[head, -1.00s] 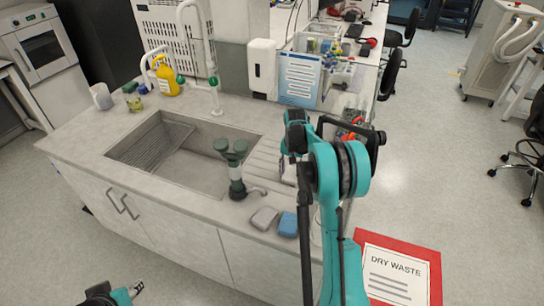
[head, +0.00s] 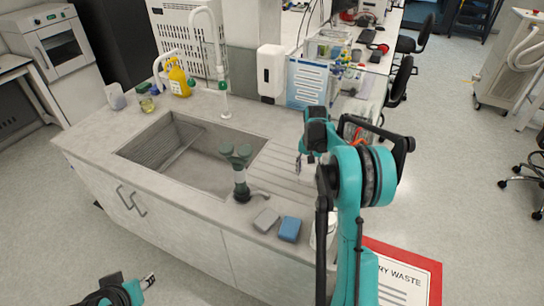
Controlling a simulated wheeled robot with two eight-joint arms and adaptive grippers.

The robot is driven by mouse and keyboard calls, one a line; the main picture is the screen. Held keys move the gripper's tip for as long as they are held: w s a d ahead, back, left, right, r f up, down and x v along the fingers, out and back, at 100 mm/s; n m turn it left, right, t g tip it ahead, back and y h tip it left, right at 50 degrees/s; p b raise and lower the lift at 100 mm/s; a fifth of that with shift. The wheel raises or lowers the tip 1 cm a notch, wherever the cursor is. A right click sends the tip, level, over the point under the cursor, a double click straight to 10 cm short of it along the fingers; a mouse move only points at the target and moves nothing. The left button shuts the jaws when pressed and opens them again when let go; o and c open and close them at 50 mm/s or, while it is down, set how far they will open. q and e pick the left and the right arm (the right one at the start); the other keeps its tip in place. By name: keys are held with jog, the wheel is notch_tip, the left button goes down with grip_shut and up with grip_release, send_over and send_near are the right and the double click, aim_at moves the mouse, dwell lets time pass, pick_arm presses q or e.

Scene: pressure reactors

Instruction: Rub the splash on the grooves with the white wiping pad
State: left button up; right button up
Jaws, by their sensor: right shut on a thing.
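The drainer grooves (head: 285,186) are cut in the pale worktop, right of the sink. My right gripper (head: 299,165) points down over the grooves, partly hidden by its own arm. It is shut on a small pale thing, seemingly the white wiping pad, which I can barely make out; I cannot tell whether it touches the grooves. I cannot make out the splash at this size. My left gripper (head: 149,281) is low at the bottom left, away from the worktop, too small to read its jaws.
A grey pad (head: 266,220) and a blue sponge (head: 290,229) lie at the worktop's front edge. A dark green-topped tap fitting (head: 240,175) stands between sink (head: 205,172) and grooves. A dry waste sign (head: 405,280) is lower right.

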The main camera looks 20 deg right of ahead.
jog(key=shift+r+p, duration=0.8)
jog(key=shift+r, duration=0.8)
